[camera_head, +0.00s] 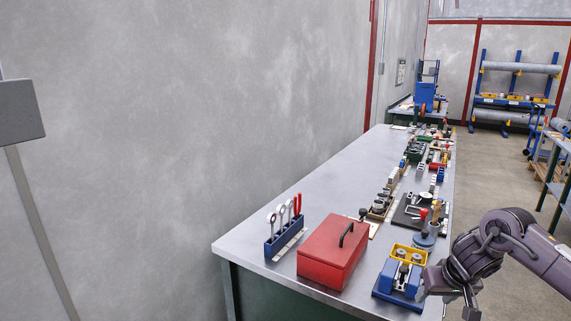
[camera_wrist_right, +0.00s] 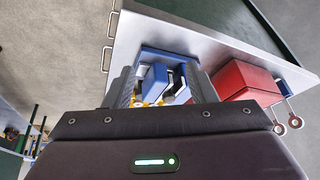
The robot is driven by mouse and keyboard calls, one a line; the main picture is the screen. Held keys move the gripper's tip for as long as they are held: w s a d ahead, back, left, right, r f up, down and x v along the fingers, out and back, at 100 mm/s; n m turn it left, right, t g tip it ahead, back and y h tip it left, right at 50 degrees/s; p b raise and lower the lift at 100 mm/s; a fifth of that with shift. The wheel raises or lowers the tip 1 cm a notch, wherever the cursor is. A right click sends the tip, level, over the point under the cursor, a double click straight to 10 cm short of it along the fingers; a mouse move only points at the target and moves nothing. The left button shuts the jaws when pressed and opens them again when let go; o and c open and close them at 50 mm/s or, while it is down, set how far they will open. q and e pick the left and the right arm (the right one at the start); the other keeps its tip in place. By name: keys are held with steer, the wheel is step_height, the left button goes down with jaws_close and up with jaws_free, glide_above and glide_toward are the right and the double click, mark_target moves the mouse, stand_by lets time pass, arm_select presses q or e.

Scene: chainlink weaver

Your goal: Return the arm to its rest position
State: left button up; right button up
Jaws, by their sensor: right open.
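My right arm (camera_head: 535,258) comes in from the right edge, and its gripper (camera_head: 450,298) is low beside the near right end of the grey workbench (camera_head: 285,240). The gripper is open, with nothing seen between its fingers. In the right wrist view the gripper (camera_wrist_right: 163,92) looks down past a blue and yellow fixture (camera_wrist_right: 155,78), which lies beyond the fingers. The same fixture shows just left of the gripper in the head view (camera_head: 398,277). I cannot tell whether they touch. My left gripper is not in view.
A red toolbox (camera_head: 331,251) and a blue rack (camera_head: 285,239) of tools stand at the bench's near end. Several small fixtures run along the bench to the back. Open floor (camera_head: 490,180) lies right of the bench, with a blue shelf rack (camera_head: 515,98) at the back.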

steer(key=a+f+n+y, duration=0.2)
steer(key=a+f, duration=0.5)
steer(key=f, duration=0.7)
steer(key=a+f+n+y, duration=0.15)
steer(key=a+f, duration=0.45)
steer(key=f, duration=0.7)
steer(key=s+f, duration=1.2)
steer(key=f, duration=0.3)
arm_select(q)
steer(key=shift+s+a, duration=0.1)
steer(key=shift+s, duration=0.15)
arm_select(e)
steer(key=s+f+g+h, duration=0.1)
steer(key=s+f, duration=0.4)
steer(key=s, duration=0.7)
steer(key=s+d+f+g+h, duration=0.1)
steer(key=s+f, duration=0.5)
steer(key=s, duration=0.7)
steer(key=s+f+g+h, duration=0.1)
steer(key=s+f, duration=0.4)
steer(key=s, duration=0.7)
steer(key=shift+s+d+f+g+h, duration=0.2)
steer(key=shift+s+g+h, duration=0.1)
steer(key=shift+s+h, duration=0.05)
